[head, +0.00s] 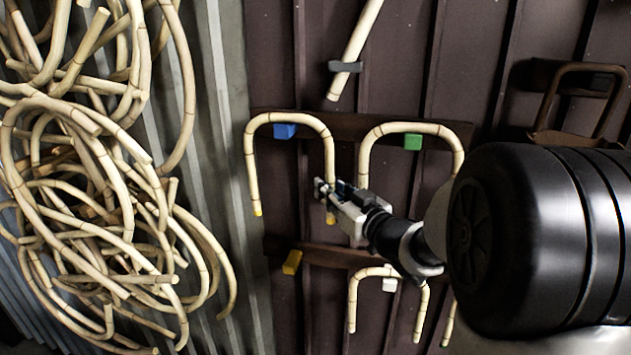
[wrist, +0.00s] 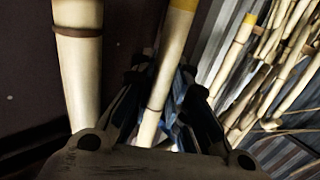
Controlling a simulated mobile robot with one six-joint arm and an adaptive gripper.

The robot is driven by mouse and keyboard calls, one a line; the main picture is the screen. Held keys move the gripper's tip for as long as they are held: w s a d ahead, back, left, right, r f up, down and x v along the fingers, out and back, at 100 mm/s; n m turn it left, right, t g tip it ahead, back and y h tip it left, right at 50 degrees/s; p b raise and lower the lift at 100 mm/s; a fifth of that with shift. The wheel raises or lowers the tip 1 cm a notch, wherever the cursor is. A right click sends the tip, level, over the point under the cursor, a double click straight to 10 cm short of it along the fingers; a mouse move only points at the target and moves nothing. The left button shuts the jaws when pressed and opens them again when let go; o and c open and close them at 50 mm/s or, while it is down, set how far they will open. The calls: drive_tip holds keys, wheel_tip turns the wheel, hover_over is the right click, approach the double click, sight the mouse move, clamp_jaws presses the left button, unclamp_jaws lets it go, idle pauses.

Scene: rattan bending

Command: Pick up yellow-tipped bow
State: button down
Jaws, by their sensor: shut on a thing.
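The yellow-tipped bow (head: 312,121) is a pale rattan U turned upside down, hanging over a blue peg (head: 284,131) on the wall. Yellow shows at the ends of both its legs. My gripper (head: 325,189) is shut on the bow's right leg, low down and just above its tip. In the wrist view the held leg (wrist: 173,62) runs between the fingers, and the bow's other yellow-ended leg (wrist: 232,58) stands to the right. The fingers partly hide the held leg.
A second bow (head: 372,140) hangs close by on a green peg (head: 413,142). Below are an empty yellow peg (head: 292,262) and a smaller bow (head: 353,300) on a white peg (head: 390,284). A large rattan tangle (head: 100,190) fills the left side.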

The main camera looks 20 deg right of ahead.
wheel_tip(320, 180, up, 20)
drive_tip(key=p, duration=0.3)
drive_tip(key=shift+p, duration=0.35)
drive_tip(key=shift+f, duration=0.1)
idle(0.3)
